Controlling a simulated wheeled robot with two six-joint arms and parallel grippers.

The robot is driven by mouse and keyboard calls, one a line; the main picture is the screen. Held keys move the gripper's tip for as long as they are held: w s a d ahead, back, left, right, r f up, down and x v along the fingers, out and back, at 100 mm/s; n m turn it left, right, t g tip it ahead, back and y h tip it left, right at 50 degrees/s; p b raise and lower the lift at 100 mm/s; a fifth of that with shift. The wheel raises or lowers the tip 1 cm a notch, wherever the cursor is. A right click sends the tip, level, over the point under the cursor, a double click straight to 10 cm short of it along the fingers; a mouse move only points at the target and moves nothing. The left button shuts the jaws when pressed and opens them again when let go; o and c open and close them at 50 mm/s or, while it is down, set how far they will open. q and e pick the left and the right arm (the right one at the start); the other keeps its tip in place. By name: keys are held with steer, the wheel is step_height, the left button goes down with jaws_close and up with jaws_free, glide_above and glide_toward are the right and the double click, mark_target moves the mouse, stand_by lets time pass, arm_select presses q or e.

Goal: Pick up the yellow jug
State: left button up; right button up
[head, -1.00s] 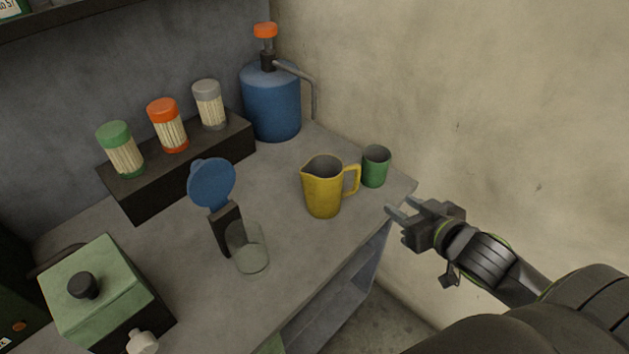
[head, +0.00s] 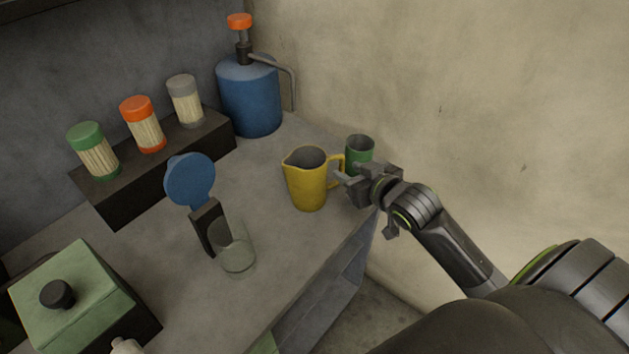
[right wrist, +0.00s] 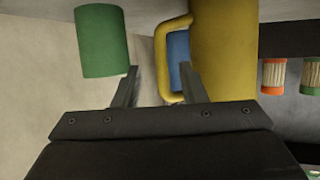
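The yellow jug (head: 306,181) stands upright on the grey counter, its handle facing right toward my right gripper. My right gripper (head: 340,181) is at the handle, with its fingers apart. In the right wrist view the jug (right wrist: 222,50) fills the upper middle, and its handle (right wrist: 163,62) is above and between the open fingertips (right wrist: 160,85). I cannot tell whether a finger touches the handle. My left gripper is not in view.
A green cup (head: 359,150) stands just behind my right gripper, close to the jug. A clear glass (head: 237,250) and a blue round-topped object (head: 190,180) stand left of the jug. A blue pump bottle (head: 250,97) is at the back. A wall is on the right.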

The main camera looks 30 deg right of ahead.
mark_target(343, 168)
steer(key=shift+x, duration=2.75)
steer(key=shift+a+r, duration=0.15)
steer(key=shift+r, duration=0.05)
jaws_close()
